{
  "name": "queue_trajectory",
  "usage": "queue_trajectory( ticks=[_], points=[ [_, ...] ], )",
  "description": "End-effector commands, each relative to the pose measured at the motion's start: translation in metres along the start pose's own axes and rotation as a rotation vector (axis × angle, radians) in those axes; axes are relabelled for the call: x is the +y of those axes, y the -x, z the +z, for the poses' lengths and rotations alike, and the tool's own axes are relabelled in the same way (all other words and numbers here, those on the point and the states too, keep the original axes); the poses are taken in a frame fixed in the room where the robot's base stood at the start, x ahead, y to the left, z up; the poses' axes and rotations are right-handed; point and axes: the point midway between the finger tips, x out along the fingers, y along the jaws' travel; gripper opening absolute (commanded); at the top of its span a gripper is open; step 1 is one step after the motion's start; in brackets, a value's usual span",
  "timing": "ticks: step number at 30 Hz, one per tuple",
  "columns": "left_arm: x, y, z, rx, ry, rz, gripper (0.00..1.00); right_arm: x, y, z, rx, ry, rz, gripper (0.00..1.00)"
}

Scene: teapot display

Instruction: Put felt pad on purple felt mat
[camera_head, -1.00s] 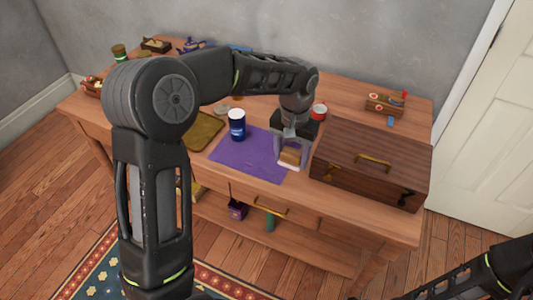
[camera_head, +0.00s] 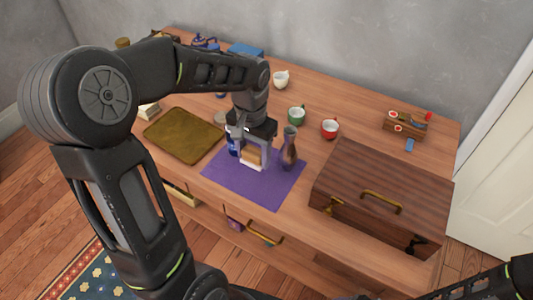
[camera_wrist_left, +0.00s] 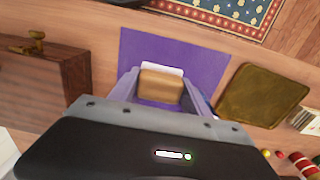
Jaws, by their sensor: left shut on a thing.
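The felt pad (camera_head: 252,155) is a small tan block with a white edge. It also shows in the wrist view (camera_wrist_left: 161,88). My left gripper (camera_head: 251,161) is shut on it, with one finger on each side. The purple felt mat (camera_head: 268,192) lies flat on the table, and it spreads behind the pad in the wrist view (camera_wrist_left: 140,48). The pad is over the far part of the mat. Whether it touches the mat I cannot tell. My right gripper is outside both views.
A dark blue can (camera_head: 231,147) is close on the left, partly hidden by my gripper. A brown vase (camera_head: 289,150) stands close on the right. A brass-coloured tray (camera_head: 180,137) lies left of the mat, and a wooden chest (camera_head: 390,185) stands to the right. The mat's front is clear.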

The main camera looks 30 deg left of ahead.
Motion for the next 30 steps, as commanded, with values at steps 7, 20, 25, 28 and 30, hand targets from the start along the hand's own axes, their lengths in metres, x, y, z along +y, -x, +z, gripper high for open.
queue_trajectory(
  ticks=[7,20,25,28,30],
  points=[
    [-0.003,0.0,0.005,0.0,0.0,0.001,0.12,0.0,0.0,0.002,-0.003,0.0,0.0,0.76],
    [-0.003,-0.044,0.005,-0.005,0.001,0.001,0.12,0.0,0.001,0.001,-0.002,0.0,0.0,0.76],
    [-0.003,-0.063,0.005,-0.002,0.0,0.001,0.12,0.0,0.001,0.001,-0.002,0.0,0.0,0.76],
    [-0.003,-0.063,0.004,0.0,0.001,0.0,0.12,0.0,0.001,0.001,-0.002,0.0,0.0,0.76],
    [-0.003,-0.063,0.004,0.0,0.001,0.0,0.12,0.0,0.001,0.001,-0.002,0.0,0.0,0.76]
  ],
)
